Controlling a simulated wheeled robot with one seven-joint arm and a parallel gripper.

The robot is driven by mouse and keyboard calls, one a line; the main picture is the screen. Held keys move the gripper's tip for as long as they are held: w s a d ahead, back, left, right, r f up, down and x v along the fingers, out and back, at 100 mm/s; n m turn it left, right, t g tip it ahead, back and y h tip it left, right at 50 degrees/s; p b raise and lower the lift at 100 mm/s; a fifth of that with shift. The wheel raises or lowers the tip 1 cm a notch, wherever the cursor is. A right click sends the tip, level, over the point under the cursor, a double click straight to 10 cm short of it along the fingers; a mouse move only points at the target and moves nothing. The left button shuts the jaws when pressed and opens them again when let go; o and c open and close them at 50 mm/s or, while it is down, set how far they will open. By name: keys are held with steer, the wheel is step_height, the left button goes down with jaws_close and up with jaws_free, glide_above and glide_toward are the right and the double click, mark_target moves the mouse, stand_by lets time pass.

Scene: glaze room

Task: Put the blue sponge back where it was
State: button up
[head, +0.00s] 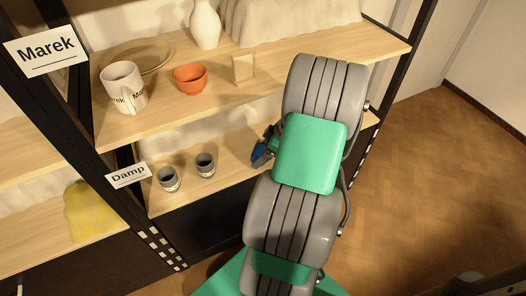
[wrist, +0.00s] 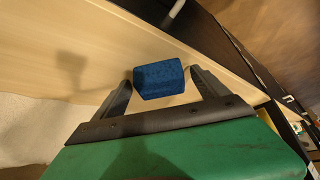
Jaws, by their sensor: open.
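The blue sponge (wrist: 158,81) is between the two fingertips of my gripper (wrist: 161,78) in the wrist view, over the pale wood of a shelf. The jaws are open, with a small gap visible on the right side of the sponge; whether the left finger touches it I cannot tell. In the head view a small part of the sponge (head: 259,155) shows at the lower shelf (head: 222,172), left of my arm. My arm hides most of my gripper there. I cannot tell if the sponge rests fully on the shelf.
Two small grey cups (head: 168,179) (head: 205,165) stand on the lower shelf by the "Damp" sign (head: 128,175). Above are a white mug (head: 124,87), an orange bowl (head: 190,79), a plate (head: 140,57), a small block (head: 243,69) and a white vase (head: 205,25). Open floor lies right.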

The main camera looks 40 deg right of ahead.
steer(key=p+v, duration=0.2)
steer(key=v, duration=1)
steer(key=shift+s, duration=0.1)
